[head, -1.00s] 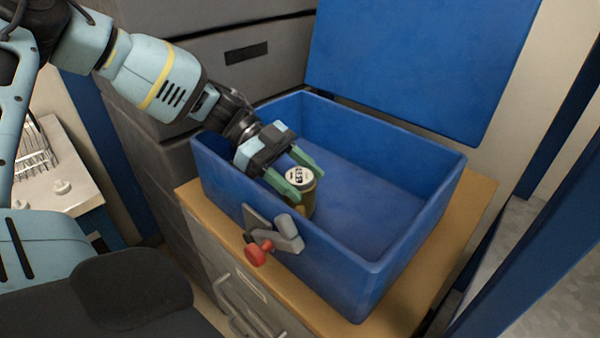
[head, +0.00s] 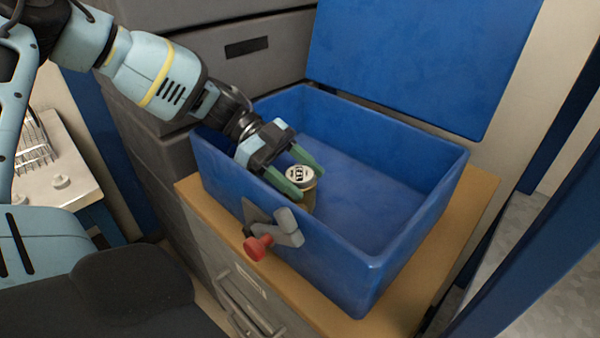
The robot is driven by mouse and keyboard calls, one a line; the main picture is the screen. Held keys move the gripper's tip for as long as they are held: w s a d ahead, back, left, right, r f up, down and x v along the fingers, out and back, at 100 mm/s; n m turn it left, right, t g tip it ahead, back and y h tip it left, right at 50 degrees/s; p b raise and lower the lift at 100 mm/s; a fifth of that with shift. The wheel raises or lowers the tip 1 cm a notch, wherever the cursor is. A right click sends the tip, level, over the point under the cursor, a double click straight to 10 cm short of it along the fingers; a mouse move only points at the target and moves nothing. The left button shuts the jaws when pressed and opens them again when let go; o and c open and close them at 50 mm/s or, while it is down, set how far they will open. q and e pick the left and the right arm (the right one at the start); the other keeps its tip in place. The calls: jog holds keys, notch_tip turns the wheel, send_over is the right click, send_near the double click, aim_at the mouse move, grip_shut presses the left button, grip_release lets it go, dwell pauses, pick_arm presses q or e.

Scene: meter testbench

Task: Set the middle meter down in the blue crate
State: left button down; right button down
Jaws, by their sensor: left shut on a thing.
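The meter (head: 301,177) is a small brass-coloured body with a white round dial on top. It is upright inside the open blue crate (head: 415,255), near its front left wall. My left gripper (head: 305,181) reaches over the crate's left side, and its green fingers are shut on the meter. The meter's lower part is hidden by the crate's front wall, so I cannot tell whether it touches the floor. My right gripper is not in view.
The crate stands on a wooden-topped cabinet (head: 420,293). A grey latch with a red knob (head: 259,247) sticks out from its front. The crate's right half is empty. Grey drawers (head: 245,48) stand behind, and a blue panel (head: 425,60) rises behind the crate.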

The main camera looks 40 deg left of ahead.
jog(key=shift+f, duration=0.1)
pick_arm(q)
jog(key=shift+c, duration=2.3)
grip_release()
jog(key=shift+f, duration=0.1)
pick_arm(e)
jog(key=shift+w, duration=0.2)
